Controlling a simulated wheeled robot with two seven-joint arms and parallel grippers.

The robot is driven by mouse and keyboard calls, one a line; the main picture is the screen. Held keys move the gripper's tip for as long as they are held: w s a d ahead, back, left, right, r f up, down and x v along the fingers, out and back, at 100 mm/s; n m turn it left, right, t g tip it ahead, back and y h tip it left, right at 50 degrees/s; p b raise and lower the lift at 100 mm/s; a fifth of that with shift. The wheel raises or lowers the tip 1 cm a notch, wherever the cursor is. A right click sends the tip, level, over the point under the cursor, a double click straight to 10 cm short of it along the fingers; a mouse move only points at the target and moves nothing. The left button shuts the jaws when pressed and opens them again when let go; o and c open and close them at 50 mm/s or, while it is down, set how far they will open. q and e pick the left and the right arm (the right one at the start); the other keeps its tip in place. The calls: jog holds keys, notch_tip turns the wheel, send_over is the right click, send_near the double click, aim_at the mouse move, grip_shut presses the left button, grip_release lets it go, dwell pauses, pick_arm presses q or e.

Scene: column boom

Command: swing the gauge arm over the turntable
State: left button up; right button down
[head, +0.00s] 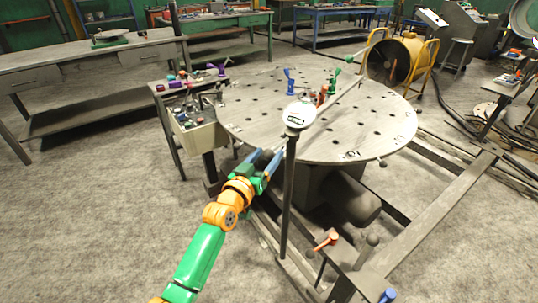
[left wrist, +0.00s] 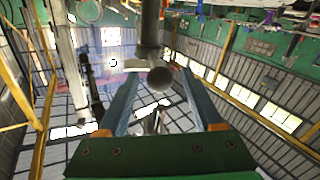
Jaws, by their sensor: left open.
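The round turntable (head: 375,125), a grey disc with many holes, stands in the middle of the head view. A dark upright post (head: 287,200) rises in front of it, topped by a white round gauge face (head: 298,115). A thin pale bar (head: 345,92) runs from near the gauge toward the upper right, across the disc in the picture; its height above the disc is unclear. My left gripper (head: 268,158) is open, left of the post. In the left wrist view, a grey round-ended rod (left wrist: 150,35) shows between the open fingers (left wrist: 160,95); contact is not visible. My right gripper is out of view.
Blue (head: 290,82) and red (head: 322,95) clamps stand on the disc. A bin with tools (head: 195,138) is at its left. Bare floor (head: 110,190) is at left.

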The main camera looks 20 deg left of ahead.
pick_arm(q)
jog(key=shift+w+d, duration=0.1)
jog(key=shift+w, duration=0.6)
grip_shut()
dwell(0.9)
